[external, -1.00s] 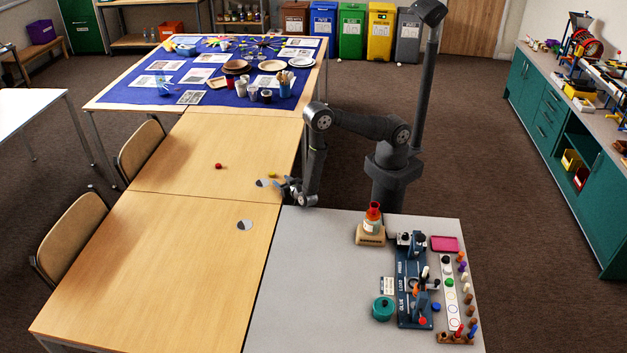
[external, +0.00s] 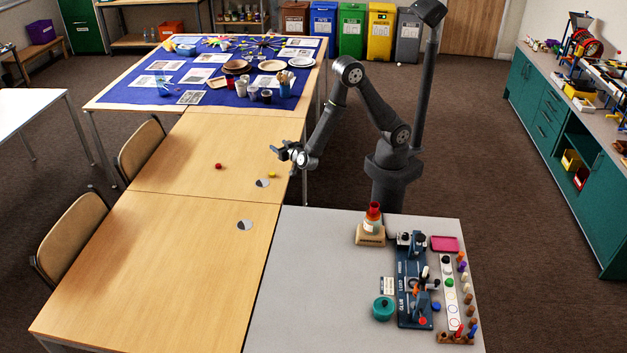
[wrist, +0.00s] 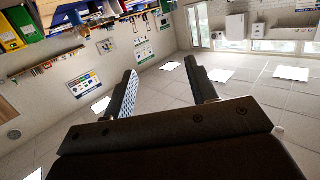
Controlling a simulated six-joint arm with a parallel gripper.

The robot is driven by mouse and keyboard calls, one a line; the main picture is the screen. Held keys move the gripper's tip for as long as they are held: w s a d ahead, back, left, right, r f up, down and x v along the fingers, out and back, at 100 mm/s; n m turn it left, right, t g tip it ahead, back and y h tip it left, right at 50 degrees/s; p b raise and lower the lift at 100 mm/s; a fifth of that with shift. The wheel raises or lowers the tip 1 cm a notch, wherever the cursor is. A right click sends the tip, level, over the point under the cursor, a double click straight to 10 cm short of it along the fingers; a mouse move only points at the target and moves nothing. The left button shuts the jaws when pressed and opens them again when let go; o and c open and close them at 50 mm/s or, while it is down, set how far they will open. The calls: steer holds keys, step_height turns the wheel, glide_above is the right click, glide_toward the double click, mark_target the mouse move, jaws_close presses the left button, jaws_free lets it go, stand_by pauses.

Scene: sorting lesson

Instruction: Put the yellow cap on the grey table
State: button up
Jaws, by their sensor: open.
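The yellow cap (external: 271,175) lies on the wooden table (external: 200,225), near its right edge, beside a grey-and-white disc (external: 262,183). My gripper (external: 276,150) is above and a little behind the cap in the external view, clear of the tabletop. The two fingers stand apart with nothing between them in the wrist view (wrist: 165,85), which looks toward the room's walls and ceiling. The cap is not in the wrist view. The grey table (external: 310,270) is at the front right, next to the wooden table.
A red piece (external: 218,166) and a second disc (external: 244,225) lie on the wooden table. On the grey table are a bottle on a stand (external: 371,225), a blue press (external: 412,285), a teal pot (external: 383,308) and a pink tray (external: 445,243). Its left part is clear.

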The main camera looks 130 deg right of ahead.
steer(key=w+d+r+n+t+y, duration=0.1)
steer(key=w+n+t+y, duration=0.1)
steer(key=w+t+y, duration=0.5)
steer(key=w+d+r+n+t+y, duration=0.1)
steer(key=w+d+n+t+y, duration=0.15)
steer(key=w, duration=0.85)
steer(key=g+y, duration=0.7)
steer(key=g, duration=0.3)
glide_above(272, 173)
steer(key=shift+m+t, duration=0.25)
steer(key=shift+m, duration=0.1)
steer(key=f, duration=1.5)
steer(key=shift+w+a+f, duration=0.1)
steer(key=shift+a+f, duration=0.1)
steer(key=shift+a, duration=0.05)
steer(key=shift+d+f, duration=0.2)
steer(key=shift+f, duration=2.85)
steer(key=c, duration=1.1)
jaws_close()
